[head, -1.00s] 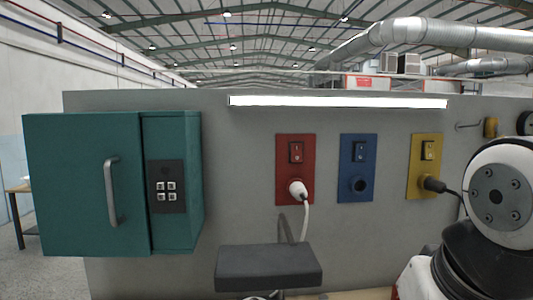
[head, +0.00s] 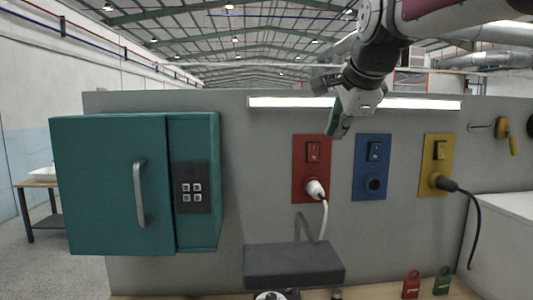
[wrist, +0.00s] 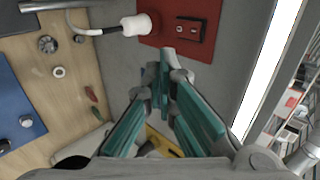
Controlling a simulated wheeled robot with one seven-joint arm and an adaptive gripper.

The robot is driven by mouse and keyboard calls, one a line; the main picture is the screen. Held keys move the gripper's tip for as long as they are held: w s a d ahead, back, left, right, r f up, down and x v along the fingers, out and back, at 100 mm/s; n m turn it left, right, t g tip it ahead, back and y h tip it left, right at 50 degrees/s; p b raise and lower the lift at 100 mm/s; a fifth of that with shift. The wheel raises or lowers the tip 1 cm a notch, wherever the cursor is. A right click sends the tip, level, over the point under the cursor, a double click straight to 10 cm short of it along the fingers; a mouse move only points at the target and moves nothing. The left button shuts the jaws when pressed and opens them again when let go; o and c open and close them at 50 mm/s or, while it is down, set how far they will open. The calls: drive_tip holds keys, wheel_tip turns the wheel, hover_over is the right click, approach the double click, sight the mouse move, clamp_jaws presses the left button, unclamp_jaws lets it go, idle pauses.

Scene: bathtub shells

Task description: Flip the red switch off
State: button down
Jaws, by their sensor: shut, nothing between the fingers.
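The red switch (head: 313,152) is a dark rocker at the top of a red panel (head: 298,178) on the grey wall. A white plug (head: 315,189) sits in the socket below it. My gripper (head: 338,132) is shut and empty, pointing down just above and right of the red panel. In the wrist view the teal fingers of my gripper (wrist: 165,62) meet just below the red switch (wrist: 190,30) in the picture. The fingertips look apart from the rocker. I cannot tell which way the rocker is tilted.
A blue panel (head: 371,188) and a yellow panel (head: 431,165) with a black plug are to the right. A lit lamp bar (head: 285,102) runs above. A dark shelf (head: 293,265) juts out below. A teal cabinet (head: 90,190) hangs left.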

sight(314, 152)
drive_tip(key=shift+f, duration=0.1)
drive_tip(key=x, duration=0.7)
drive_tip(key=w+r+p+x, duration=0.1)
drive_tip(key=x, duration=0.3)
drive_tip(key=shift+w+f, duration=0.2)
drive_tip(key=shift+f, duration=0.05)
drive_tip(key=shift+w+f, duration=0.1)
drive_tip(key=shift+w, duration=0.8)
